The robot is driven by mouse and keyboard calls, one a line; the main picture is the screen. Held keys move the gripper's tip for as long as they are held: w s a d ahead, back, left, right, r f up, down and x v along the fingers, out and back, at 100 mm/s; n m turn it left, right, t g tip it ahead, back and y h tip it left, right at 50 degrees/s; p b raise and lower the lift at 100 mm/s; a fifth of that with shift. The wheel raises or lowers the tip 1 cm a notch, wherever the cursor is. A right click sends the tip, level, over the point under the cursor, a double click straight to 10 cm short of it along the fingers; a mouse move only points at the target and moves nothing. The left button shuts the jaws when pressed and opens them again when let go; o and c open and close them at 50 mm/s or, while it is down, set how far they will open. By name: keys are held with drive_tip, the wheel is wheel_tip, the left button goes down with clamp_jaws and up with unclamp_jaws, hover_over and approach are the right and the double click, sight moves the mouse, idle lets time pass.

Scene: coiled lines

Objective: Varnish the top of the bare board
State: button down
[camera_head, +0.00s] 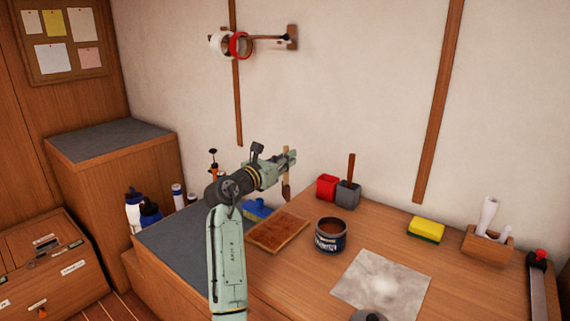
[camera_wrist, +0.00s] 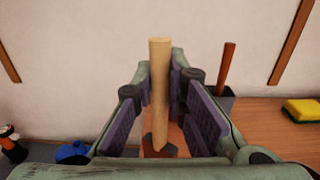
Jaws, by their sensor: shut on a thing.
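My gripper (camera_head: 289,158) is raised above the back of the workbench. It is shut on a brush, whose pale wooden handle (camera_wrist: 160,88) stands upright between the purple pads in the wrist view. In the head view the brush's dark lower end (camera_head: 286,191) hangs below the jaws, above the bench and clear of the board. The board (camera_head: 278,232) lies flat on the bench; its top is reddish brown and mottled, with a paler edge. An open dark tin (camera_head: 330,240) with brown contents stands just right of the board. The board is out of the wrist view.
A red block (camera_head: 327,187) and a grey holder (camera_head: 348,194) with an upright handle stand at the back. A yellow sponge (camera_head: 426,230) and a stained sheet (camera_head: 383,285) lie to the right. A blue object (camera_head: 257,209) sits behind the board. Bottles (camera_head: 150,211) stand left.

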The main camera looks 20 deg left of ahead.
sight(285, 147)
drive_tip(key=shift+d+r, duration=0.1)
drive_tip(key=shift+r, duration=1.65)
